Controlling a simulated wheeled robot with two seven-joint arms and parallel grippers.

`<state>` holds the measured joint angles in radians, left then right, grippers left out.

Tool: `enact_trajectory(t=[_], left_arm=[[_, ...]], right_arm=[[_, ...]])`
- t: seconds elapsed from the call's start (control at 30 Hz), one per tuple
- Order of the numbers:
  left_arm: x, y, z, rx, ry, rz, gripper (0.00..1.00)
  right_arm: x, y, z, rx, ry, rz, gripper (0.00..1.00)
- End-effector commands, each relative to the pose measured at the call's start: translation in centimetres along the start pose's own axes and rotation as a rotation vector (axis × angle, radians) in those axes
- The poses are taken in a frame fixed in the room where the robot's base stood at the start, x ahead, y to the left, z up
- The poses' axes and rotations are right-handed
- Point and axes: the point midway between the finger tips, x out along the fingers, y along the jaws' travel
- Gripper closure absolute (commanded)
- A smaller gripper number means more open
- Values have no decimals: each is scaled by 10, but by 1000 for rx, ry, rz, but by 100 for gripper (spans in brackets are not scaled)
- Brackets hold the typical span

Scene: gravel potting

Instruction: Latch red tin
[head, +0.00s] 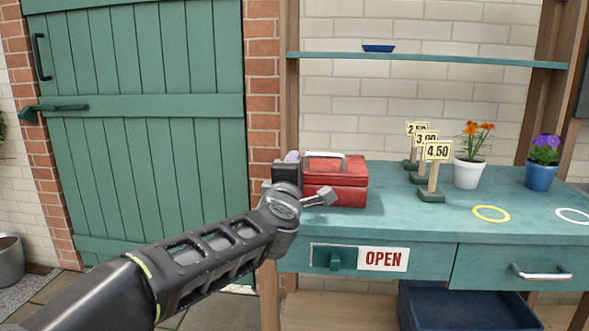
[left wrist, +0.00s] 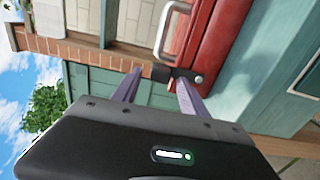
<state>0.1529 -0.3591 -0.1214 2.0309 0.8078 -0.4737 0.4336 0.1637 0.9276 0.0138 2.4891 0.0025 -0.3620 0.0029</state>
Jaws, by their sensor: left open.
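The red tin (head: 345,188) is a lidded box with a pale handle on top, standing at the left end of the green bench. Its lid looks down, but I cannot tell whether it is fastened. In the left wrist view the red tin (left wrist: 213,45) is at the upper middle, with a small dark latch piece (left wrist: 162,73) and a round metal pin on its end. My left gripper (head: 292,157) is at the tin's left end. In the left wrist view my left gripper (left wrist: 160,76) is open, its fingertips on either side of the dark piece; contact is unclear. My right gripper is out of view.
The bench (head: 390,225) has price signs (head: 433,170), a white pot (head: 469,172), a blue pot (head: 541,176) and a yellow ring (head: 491,213). An OPEN sign (head: 383,259) is on the front. A dark blue crate (head: 465,312) sits below. A green door (head: 150,130) is left.

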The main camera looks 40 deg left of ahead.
Motion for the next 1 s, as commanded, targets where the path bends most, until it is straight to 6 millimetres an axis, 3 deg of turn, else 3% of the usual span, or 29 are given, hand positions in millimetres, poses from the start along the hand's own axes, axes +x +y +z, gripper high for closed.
enact_trajectory(t=[0.2, 0.37, 1.0], left_arm=[[-38, 3, -1, -2, 2, 1, 49], [-55, 1, -1, 0, 0, 1, 49], [-58, 0, 0, 0, 0, 0, 49]], right_arm=[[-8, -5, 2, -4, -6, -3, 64], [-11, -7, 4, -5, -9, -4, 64], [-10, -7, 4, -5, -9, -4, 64]])
